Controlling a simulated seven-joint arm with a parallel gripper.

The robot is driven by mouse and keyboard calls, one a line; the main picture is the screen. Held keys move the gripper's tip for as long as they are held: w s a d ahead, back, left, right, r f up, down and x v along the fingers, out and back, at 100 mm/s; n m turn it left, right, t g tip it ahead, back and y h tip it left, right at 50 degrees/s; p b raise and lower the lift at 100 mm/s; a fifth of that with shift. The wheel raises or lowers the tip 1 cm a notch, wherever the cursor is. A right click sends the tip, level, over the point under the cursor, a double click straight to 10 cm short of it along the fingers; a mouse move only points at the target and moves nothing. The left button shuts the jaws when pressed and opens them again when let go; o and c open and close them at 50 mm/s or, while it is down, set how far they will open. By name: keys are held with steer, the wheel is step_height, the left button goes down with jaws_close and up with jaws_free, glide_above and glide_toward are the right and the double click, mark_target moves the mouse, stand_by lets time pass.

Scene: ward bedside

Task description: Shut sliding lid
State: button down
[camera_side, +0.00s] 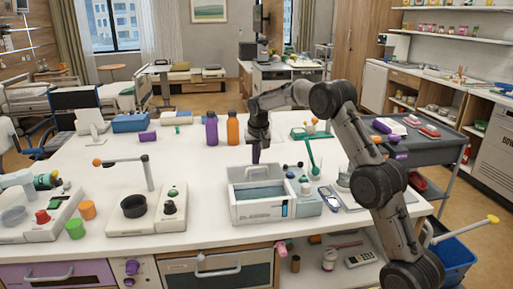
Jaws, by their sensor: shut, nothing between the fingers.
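A white box (258,212) stands on the white table near its front edge. Its top shows a blue-grey area (262,193) inside the rim, and a pale handle-like bar lies along its back. I cannot tell which part is the sliding lid or how far it covers the box. My gripper (256,158) points down just above and behind the back of the box, apart from it as far as I can see. It is shut and empty.
A purple bottle (211,129) and an orange bottle (232,129) stand behind and left of my gripper. A small device with bottles (308,203) stands right beside the box. A device with a black dish (134,206) stands to the left. The table between is clear.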

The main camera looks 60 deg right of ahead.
mark_target(257, 173)
steer(key=shift+s+a+r, duration=0.25)
steer(key=shift+s+a, duration=0.55)
steer(key=shift+a, duration=0.05)
steer(key=shift+s+a+r, duration=0.15)
steer(key=shift+s+a, duration=0.4)
steer(key=shift+s, duration=0.05)
steer(key=shift+a, duration=0.1)
steer(key=shift+s+a+r, duration=0.1)
steer(key=shift+s+a, duration=0.15)
steer(key=shift+s, duration=0.05)
steer(key=s+a, duration=0.7)
steer(key=shift+s+a, duration=0.2)
steer(key=shift+s, duration=0.05)
steer(key=shift+f, duration=0.2)
